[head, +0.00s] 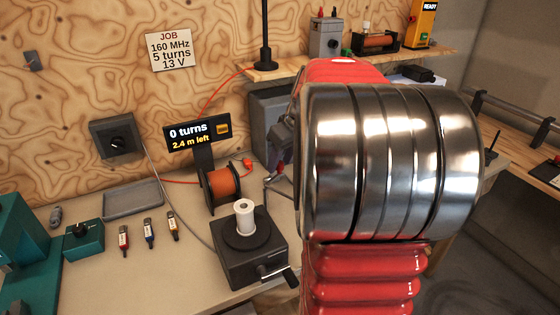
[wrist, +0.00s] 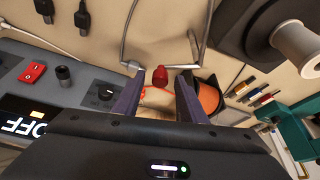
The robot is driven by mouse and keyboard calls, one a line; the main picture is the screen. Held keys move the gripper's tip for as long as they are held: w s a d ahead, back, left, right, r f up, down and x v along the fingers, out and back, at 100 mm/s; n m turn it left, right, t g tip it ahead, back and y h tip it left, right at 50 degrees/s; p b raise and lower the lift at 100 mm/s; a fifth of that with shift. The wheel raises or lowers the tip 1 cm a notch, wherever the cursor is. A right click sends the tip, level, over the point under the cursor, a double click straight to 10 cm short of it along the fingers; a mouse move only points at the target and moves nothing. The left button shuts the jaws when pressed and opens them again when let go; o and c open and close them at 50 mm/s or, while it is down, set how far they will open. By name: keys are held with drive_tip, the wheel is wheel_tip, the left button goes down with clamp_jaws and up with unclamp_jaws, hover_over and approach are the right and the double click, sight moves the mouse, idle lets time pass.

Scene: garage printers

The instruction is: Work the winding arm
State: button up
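The winding arm (head: 268,183) is a bent grey metal rod with a red knob (head: 280,170), behind the black winder base (head: 254,254). A white bobbin (head: 245,217) stands upright on the winder's round plate. In the wrist view the red knob (wrist: 160,77) appears between the tips of my gripper (wrist: 161,80), with gaps on both sides. The two dark purple fingers are apart and empty. I cannot tell how far beyond the tips the knob lies. My arm hides most of my gripper in the head view. The display (head: 192,135) reads 0 turns, 2.4 m left.
A spool of orange wire (head: 223,184) stands behind the winder. A crank handle (head: 281,273) sticks out at the front. A grey tray (head: 133,195) and several small coloured parts (head: 150,232) lie left. A unit's display (wrist: 20,127) reads OFF.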

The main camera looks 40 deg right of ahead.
drive_tip(key=shift+c, duration=0.5)
clamp_jaws()
drive_tip(key=shift+a, duration=0.1)
